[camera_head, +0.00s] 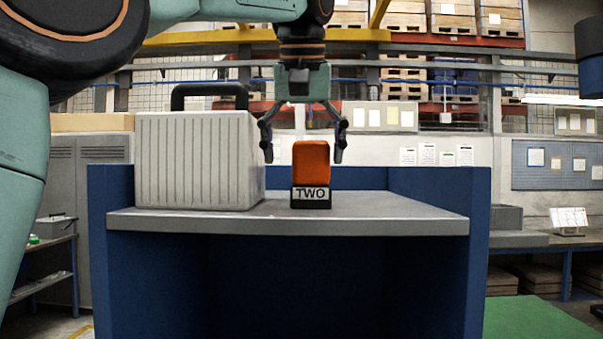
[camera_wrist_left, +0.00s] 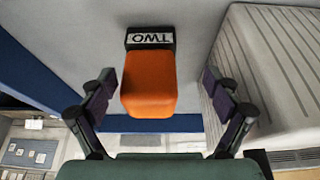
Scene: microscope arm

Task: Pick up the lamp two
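Lamp two is an orange block (camera_head: 311,163) on a black base with a white label reading TWO. It stands upright on the grey top of the blue bench (camera_head: 400,216). It also shows in the left wrist view (camera_wrist_left: 148,84), between the fingers. My left gripper (camera_head: 302,155) points down, open and empty, with one finger on each side of the lamp's upper part in the head view. In the left wrist view its fingers (camera_wrist_left: 162,105) are spread apart, with gaps to the lamp. My right gripper is not in view.
A ribbed white case (camera_head: 198,160) with a black handle stands on the bench just left of the lamp, close to the left gripper. Blue walls (camera_head: 428,192) rise around the bench top. The surface right of the lamp is clear.

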